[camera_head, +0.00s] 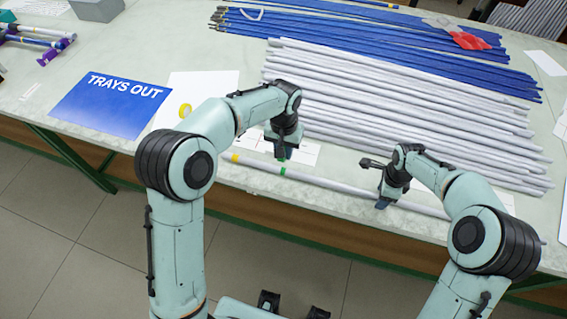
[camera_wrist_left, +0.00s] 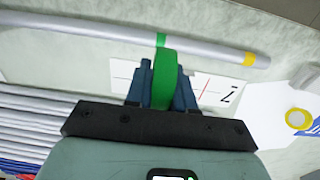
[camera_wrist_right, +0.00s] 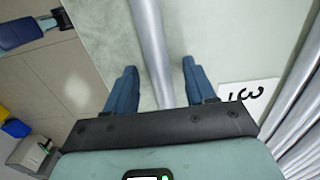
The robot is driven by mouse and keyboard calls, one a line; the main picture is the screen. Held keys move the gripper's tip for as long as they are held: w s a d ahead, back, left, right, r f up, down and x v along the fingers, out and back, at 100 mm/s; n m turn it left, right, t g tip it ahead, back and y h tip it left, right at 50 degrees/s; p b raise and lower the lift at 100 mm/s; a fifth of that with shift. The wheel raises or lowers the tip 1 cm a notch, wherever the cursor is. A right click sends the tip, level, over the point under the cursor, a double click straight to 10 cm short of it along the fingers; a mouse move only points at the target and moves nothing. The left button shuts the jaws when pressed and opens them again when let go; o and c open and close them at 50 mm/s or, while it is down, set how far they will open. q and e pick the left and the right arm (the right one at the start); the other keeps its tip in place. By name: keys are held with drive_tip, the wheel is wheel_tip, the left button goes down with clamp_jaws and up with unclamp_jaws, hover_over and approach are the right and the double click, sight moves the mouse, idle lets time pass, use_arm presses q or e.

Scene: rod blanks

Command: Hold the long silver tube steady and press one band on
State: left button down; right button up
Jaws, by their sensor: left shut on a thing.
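The long silver tube (camera_head: 330,184) lies along the table's front edge. It carries a yellow mark (camera_head: 235,158) near its left end and a green mark (camera_wrist_left: 161,40). My left gripper (camera_head: 281,153) is shut on a green band (camera_wrist_left: 163,80), seen edge-on in the left wrist view, beside the tube by its green mark. Whether the band touches the tube I cannot tell. My right gripper (camera_wrist_right: 160,85) is open, its fingers on either side of the tube (camera_wrist_right: 150,40) with gaps; it also shows in the head view (camera_head: 382,201).
Several silver tubes (camera_head: 400,110) lie behind, with blue rods (camera_head: 370,40) beyond. A yellow ring (camera_head: 185,110) lies on a white sheet (camera_head: 215,84) beside the blue "TRAYS OUT" sign (camera_head: 115,103). A numbered card (camera_wrist_right: 250,95) lies near the right gripper. The table's front edge is close.

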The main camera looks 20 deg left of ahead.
wheel_tip(320, 180, up, 12)
idle(0.7)
